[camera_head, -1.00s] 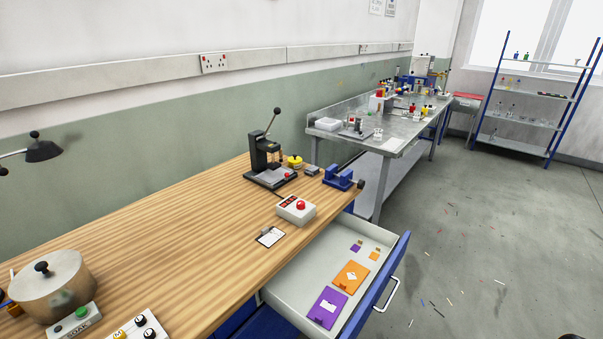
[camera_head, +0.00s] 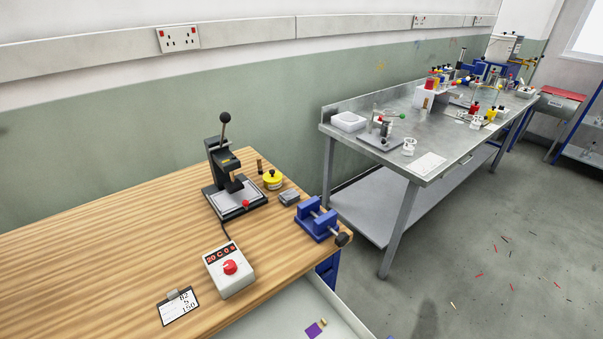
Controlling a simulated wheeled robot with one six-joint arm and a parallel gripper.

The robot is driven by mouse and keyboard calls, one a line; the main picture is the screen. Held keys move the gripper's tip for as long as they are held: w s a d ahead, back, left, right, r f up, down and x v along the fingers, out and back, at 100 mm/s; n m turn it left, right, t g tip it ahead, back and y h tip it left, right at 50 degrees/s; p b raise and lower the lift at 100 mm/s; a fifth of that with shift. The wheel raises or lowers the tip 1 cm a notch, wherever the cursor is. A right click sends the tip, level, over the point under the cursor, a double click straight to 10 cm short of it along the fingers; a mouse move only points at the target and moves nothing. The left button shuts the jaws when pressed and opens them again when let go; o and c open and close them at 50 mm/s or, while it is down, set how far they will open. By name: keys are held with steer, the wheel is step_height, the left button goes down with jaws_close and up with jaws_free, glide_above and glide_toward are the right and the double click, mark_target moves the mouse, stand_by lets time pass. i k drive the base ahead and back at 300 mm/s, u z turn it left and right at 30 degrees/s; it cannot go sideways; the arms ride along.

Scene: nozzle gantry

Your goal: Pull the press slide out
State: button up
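The press (camera_head: 214,160) stands near the back of the wooden bench. It is black, with an upright lever topped by a dark ball. I cannot tell how far out the slide sits in the base. My gripper is not in view.
A white control box with a red knob (camera_head: 230,268) stands in front of the press. A yellow-topped pot (camera_head: 272,179) and a blue vise (camera_head: 317,224) are to its right. A tag card (camera_head: 179,308) lies at front left. An open drawer (camera_head: 290,315) juts out below the bench.

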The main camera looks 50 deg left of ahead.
mark_target(225, 202)
steer(key=i, duration=2.45)
steer(key=u, duration=4)
steer(key=i, duration=1)
